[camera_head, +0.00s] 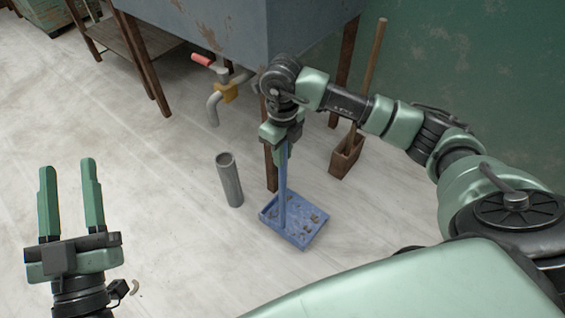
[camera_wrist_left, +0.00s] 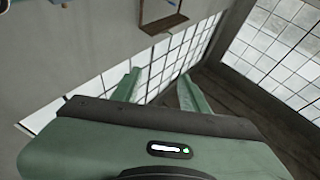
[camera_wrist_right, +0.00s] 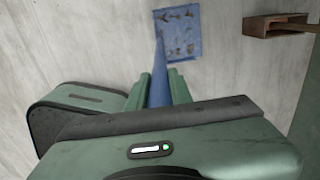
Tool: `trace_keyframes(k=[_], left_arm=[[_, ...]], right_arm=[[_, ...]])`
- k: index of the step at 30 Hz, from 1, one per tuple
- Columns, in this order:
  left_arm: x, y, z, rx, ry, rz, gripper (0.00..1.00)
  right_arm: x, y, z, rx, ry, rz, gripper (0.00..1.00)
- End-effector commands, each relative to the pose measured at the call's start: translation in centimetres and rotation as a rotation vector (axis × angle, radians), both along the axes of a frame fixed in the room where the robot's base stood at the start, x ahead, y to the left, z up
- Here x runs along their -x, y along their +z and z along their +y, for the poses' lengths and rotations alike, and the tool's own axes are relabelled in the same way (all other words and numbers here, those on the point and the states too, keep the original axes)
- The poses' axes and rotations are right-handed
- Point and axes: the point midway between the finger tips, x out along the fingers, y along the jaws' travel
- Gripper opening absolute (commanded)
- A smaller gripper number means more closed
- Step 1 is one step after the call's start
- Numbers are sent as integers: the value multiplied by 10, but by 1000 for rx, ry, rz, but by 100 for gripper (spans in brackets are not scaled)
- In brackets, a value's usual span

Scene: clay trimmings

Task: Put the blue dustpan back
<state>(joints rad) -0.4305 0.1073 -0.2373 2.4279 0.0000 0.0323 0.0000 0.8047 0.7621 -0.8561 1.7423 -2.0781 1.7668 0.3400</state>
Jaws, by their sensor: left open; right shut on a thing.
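The blue dustpan (camera_head: 308,238) has a long upright blue handle and a flat pan with several dark clay trimmings on it. The pan is at floor level beside a table leg; I cannot tell whether it touches the floor. My right gripper (camera_head: 282,146) is shut on the upper part of the handle. In the right wrist view the handle runs between the fingers (camera_wrist_right: 158,88) down to the pan (camera_wrist_right: 181,36). My left gripper (camera_head: 72,190) is open and empty at the left, far from the dustpan. It also shows open in the left wrist view (camera_wrist_left: 155,88).
A grey upright tube (camera_head: 230,182) stands on the floor just left of the dustpan. A wooden box (camera_head: 346,154) with a long wooden handle stands at the right, near the green wall. A grey-blue tub (camera_head: 215,28) on wooden legs stands behind. The floor at left is largely clear.

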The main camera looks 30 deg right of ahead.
Motion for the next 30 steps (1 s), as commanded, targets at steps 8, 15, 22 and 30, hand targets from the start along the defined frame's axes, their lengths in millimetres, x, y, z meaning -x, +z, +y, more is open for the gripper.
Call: trace_keyframes(k=[8,15,22,30], left_arm=[[22,33,1,60,-11,-211,44],[25,38,2,67,-12,-233,44],[28,40,2,73,-14,-253,44],[29,42,2,74,-13,-262,44]], right_arm=[[0,-32,0,0,0,0,0],[0,-33,0,0,0,-1,0],[0,-35,0,0,0,-1,0],[0,-35,0,-1,0,1,42]])
